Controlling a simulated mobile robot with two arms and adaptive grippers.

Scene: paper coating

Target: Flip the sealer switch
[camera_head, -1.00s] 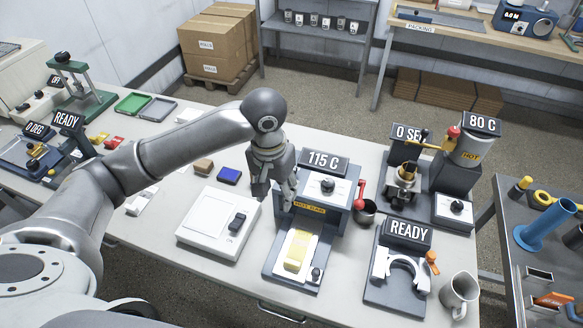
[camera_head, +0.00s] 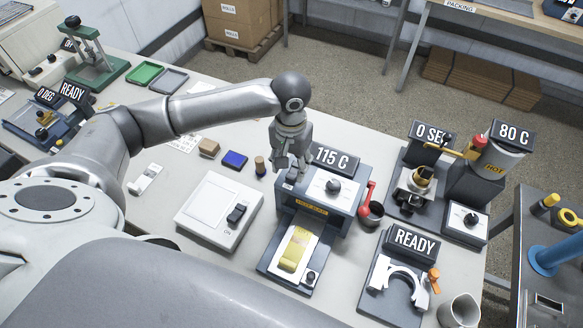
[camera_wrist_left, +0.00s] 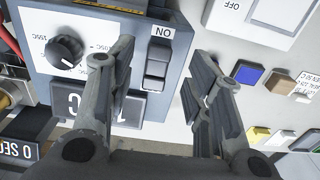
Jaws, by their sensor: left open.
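The sealer (camera_head: 318,203) is a blue-grey box with a 115 C display, a dial and a yellow hot label. Its dark rocker switch (camera_wrist_left: 156,68) shows in the left wrist view beside an ON label. My left gripper (camera_head: 290,160) points down over the left side of the sealer's top, close to the switch. It also shows in the left wrist view (camera_wrist_left: 165,62), open and empty, with one finger on each side of the switch. In the head view the gripper mostly hides the switch. I cannot tell whether a finger touches the sealer. My right gripper is not in view.
A white box (camera_head: 205,212) with its own black switch stands left of the sealer. A blue pad (camera_head: 235,160) and a small stamp (camera_head: 260,166) lie behind it. A red-handled lever (camera_head: 366,197) is on the sealer's right. A READY stand (camera_head: 395,290) is at the front right.

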